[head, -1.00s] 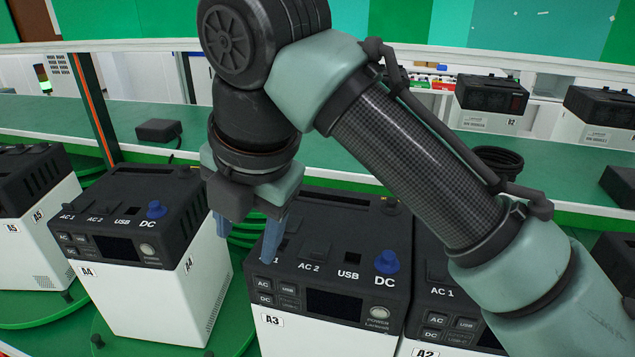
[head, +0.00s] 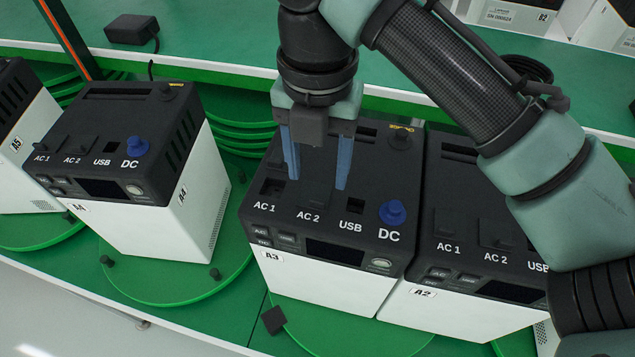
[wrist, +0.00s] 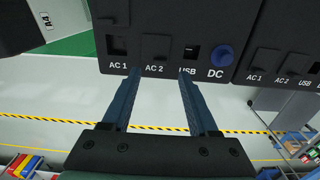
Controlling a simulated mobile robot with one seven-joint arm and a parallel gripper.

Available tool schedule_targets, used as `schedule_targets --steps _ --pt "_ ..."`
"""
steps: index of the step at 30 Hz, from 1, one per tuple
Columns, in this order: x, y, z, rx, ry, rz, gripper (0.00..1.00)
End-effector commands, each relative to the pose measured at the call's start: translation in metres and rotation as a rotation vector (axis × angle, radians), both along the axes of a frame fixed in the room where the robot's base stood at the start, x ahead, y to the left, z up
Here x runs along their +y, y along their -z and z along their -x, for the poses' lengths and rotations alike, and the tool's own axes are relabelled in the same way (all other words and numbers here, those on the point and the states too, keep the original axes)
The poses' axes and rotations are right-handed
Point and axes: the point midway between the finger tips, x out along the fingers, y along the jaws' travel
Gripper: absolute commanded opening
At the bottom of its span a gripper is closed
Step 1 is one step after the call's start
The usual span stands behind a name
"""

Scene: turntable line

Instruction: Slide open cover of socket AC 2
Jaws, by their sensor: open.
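The unit A3 (head: 315,285) is a white box with a black top panel. Its AC 2 cover (head: 316,197) is a dark plate behind the AC 2 label and looks closed; it also shows in the wrist view (wrist: 154,52). The AC 1 socket (head: 271,187) beside it appears uncovered. My gripper (head: 317,183) points down over the panel, with blue fingers apart and nothing between them. One finger is on the AC 1 side, the other on the USB side. In the wrist view the fingers (wrist: 158,75) straddle the AC 2 label. Contact cannot be told.
The blue DC knob (head: 393,212) stands up right of the USB port (head: 354,206). Unit A2 (head: 440,318) is close on the right, partly behind my arm. Unit A4 (head: 130,220) stands on the left on a green turntable. A small black block (head: 274,320) lies in front.

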Motion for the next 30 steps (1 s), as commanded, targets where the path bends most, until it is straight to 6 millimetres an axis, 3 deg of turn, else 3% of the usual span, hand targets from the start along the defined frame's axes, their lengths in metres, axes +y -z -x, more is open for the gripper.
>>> schedule_targets --steps 9,21,30 --pt "0.000 0.046 0.000 0.000 0.000 -0.001 0.60" --pt "0.000 0.056 0.000 -0.002 -0.001 0.000 0.60" --pt "0.000 0.055 0.000 -0.002 0.000 0.000 0.08"
